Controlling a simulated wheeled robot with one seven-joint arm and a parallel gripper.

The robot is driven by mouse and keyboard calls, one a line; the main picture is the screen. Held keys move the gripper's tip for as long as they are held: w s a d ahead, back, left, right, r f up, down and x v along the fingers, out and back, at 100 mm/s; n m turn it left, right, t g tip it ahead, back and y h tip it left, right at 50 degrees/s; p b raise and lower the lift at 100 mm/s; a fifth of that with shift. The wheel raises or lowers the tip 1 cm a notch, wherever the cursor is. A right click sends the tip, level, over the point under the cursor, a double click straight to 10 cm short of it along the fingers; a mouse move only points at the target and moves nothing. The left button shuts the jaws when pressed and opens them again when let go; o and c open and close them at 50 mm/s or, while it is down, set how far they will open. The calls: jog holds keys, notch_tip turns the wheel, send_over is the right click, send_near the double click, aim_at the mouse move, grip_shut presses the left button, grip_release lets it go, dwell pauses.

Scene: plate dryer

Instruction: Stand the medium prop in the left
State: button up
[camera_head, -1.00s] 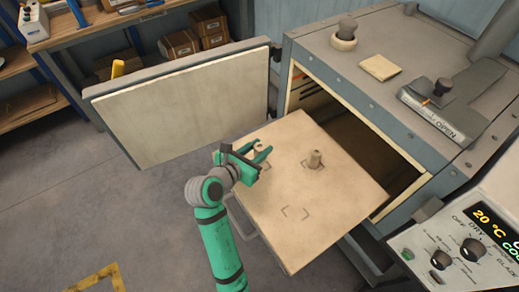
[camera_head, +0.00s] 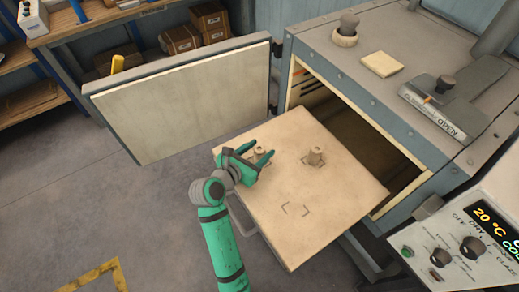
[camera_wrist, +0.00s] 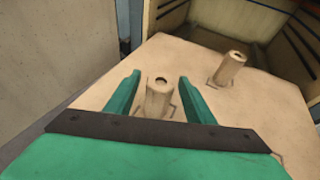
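A pale, beige stepped prop (camera_head: 259,153) stands upright near the far left corner of the pulled-out slab (camera_head: 345,205). It also shows in the wrist view (camera_wrist: 159,99), between my fingers with gaps on both sides. My gripper (camera_head: 258,154) is open around it, low over the slab's left side. A second pale prop (camera_head: 315,156) stands upright to the right, inside corner marks, and shows in the wrist view (camera_wrist: 229,69). A set of corner marks (camera_head: 296,210) nearer the slab's front is empty. I cannot tell which prop is the medium one.
The dryer's dark opening (camera_head: 370,145) lies behind and right of the slab. Its door (camera_head: 190,105) stands open at the left. A control panel (camera_head: 460,250) is at the lower right.

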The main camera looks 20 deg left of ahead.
jog(key=shift+r, duration=0.15)
jog(key=shift+s+a+r, duration=0.1)
jog(key=shift+s, duration=0.1)
jog(key=v, duration=1.1)
jog(key=shift+s+r, duration=0.2)
